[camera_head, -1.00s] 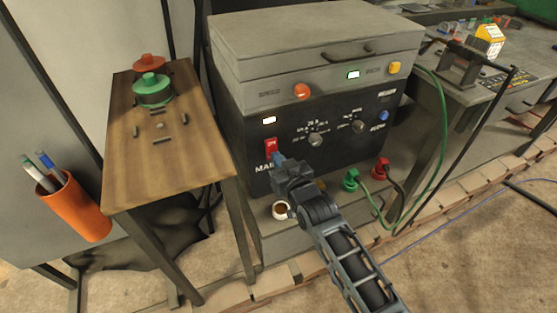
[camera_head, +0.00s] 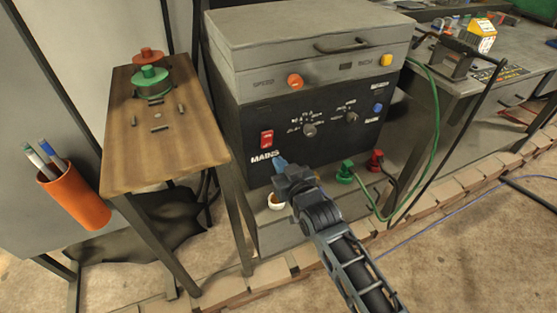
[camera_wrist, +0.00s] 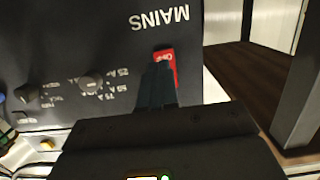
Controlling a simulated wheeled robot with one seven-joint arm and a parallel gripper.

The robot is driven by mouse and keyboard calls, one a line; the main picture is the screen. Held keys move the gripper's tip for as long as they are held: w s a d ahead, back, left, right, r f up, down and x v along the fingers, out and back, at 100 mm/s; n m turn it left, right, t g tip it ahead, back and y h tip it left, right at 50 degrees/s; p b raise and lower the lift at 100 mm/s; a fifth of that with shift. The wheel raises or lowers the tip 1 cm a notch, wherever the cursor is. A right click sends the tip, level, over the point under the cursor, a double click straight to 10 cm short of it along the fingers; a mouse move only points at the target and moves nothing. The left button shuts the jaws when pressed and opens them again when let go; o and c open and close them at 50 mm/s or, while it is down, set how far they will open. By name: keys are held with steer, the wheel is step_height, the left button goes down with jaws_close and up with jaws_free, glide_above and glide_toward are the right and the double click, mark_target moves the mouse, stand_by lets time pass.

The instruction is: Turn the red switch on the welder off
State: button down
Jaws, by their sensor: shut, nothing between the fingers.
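The welder is a grey-topped box with a black front panel (camera_head: 335,105). Its red switch (camera_head: 266,140) is on the panel's left side, above the white MAINS label (camera_head: 265,156). In the wrist view, which is upside down, the red switch (camera_wrist: 167,54) is partly hidden behind my fingers, with small white lettering. My gripper (camera_head: 281,161) is shut and empty, its blue-grey tips below and right of the switch in the head view. In the wrist view my gripper (camera_wrist: 158,72) overlaps the switch; I cannot tell whether it touches. The panel's indicator windows are dark.
A small wooden table (camera_head: 165,125) with red and green reels stands left, an orange pen holder (camera_head: 78,200) on its side. Green and red plugs (camera_head: 345,172) with cables are at the right. A workbench (camera_head: 500,65) stands further right.

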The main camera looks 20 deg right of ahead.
steer(key=s+f, duration=0.1)
steer(key=s, duration=0.7)
steer(key=shift+s+f+b, duration=0.3)
steer(key=shift+f, duration=0.05)
steer(key=s, duration=1.3)
steer(key=s+r, duration=0.7)
steer(key=s, duration=0.6)
steer(key=s+r+g, duration=0.1)
steer(key=s+r, duration=0.7)
steer(key=s, duration=0.5)
steer(key=shift+s+r, duration=0.25)
steer(key=shift+s, duration=0.05)
